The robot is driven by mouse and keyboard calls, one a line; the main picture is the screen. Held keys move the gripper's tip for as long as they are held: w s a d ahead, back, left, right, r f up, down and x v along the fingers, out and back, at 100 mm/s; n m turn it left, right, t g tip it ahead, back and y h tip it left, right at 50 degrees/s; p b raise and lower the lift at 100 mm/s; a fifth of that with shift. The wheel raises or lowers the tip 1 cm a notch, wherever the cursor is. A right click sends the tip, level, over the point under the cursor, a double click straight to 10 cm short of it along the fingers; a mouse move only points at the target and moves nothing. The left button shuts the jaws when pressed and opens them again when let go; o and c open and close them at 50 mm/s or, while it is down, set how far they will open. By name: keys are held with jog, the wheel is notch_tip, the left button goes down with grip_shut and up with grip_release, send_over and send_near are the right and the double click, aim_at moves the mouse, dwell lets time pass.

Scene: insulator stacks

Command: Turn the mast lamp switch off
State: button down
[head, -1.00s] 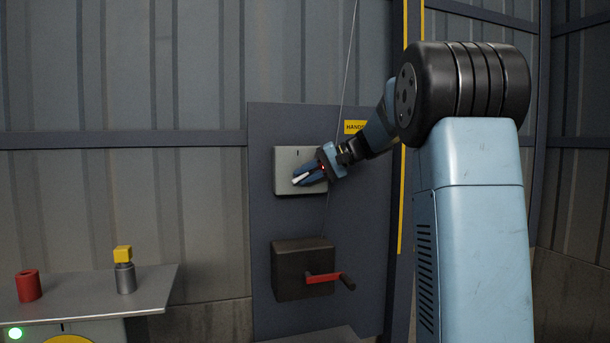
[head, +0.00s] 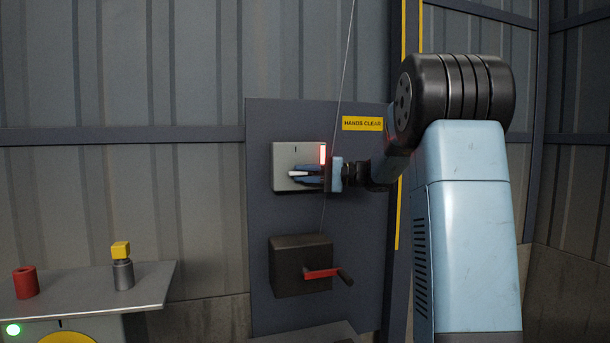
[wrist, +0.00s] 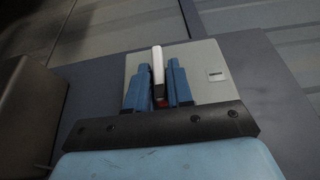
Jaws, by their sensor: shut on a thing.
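In the wrist view, the white lever (wrist: 158,65) sticks out beyond the two blue fingers (wrist: 158,88). The box (wrist: 205,58) lies behind them, with a small marked label on its right. The lever's base is mostly hidden by my fingers.
A dark box (head: 300,255) with a red crank handle (head: 322,273) sits below the switch. A thin cable (head: 346,75) hangs past my gripper. A yellow sign (head: 362,124) is above right. A shelf (head: 75,294) at left holds a red cylinder and a yellow-topped metal piece.

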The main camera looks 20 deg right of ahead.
jog(key=shift+d+f, duration=0.1)
jog(key=shift+f, duration=0.25)
jog(key=c, duration=1.3)
grip_release()
jog(key=shift+c, duration=0.2)
jog(key=shift+o, duration=0.9)
jog(key=shift+r, duration=0.15)
jog(key=v, duration=1.3)
jog(key=shift+d, duration=0.4)
jog(key=shift+s, duration=0.1)
